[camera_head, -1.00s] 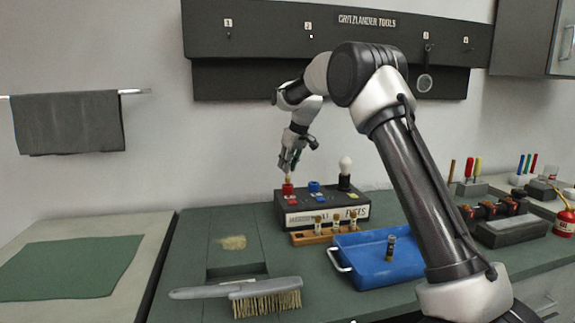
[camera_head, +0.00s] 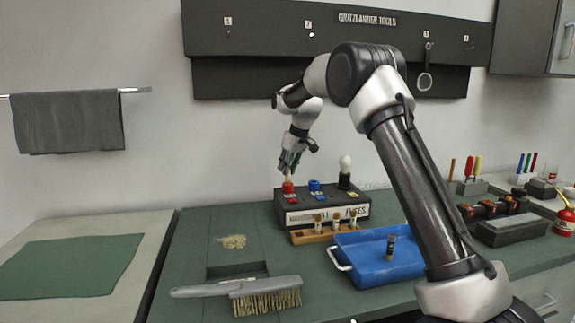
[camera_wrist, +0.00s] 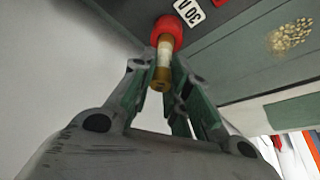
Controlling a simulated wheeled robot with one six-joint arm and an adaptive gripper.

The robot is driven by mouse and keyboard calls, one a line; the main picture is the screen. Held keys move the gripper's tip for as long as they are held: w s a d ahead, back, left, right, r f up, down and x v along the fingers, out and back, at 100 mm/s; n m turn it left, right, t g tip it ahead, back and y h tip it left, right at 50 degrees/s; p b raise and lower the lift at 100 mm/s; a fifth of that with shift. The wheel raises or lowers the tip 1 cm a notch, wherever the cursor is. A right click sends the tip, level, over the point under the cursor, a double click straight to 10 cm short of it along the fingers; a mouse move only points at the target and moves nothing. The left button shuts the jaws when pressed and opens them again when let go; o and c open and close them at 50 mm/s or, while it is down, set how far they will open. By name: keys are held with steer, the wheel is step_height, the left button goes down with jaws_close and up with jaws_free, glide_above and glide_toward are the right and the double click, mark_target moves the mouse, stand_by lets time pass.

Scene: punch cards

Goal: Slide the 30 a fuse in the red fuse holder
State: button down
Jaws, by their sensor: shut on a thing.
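My gripper (camera_head: 289,165) is above the red fuse holder (camera_head: 288,188) at the left of the black fuse box (camera_head: 290,214). In the wrist view my gripper (camera_wrist: 163,92) is shut on a fuse (camera_wrist: 164,65) with a brass end cap and a pale band. The fuse's far end meets the opening of the red holder (camera_wrist: 167,30); how deep it sits inside is hidden. A label reading 30 A (camera_wrist: 190,10) is beside the holder. A blue holder (camera_head: 315,186) and a black holder with a white bulb-shaped top (camera_head: 345,164) are on the same box.
A wooden rack (camera_head: 312,237) with several fuses stands in front of the box. A blue tray (camera_head: 365,262) with one dark upright fuse (camera_head: 390,247) is to its right. A brush (camera_head: 250,289) lies at the bench front. Vises and tools stand at the right.

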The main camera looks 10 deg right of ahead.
steer(key=shift+f, duration=0.8)
steer(key=shift+f, duration=0.1)
steer(key=shift+f, duration=0.55)
steer(key=c, duration=0.8)
jaws_free()
steer(key=shift+r, duration=0.15)
steer(key=shift+r, duration=2.9)
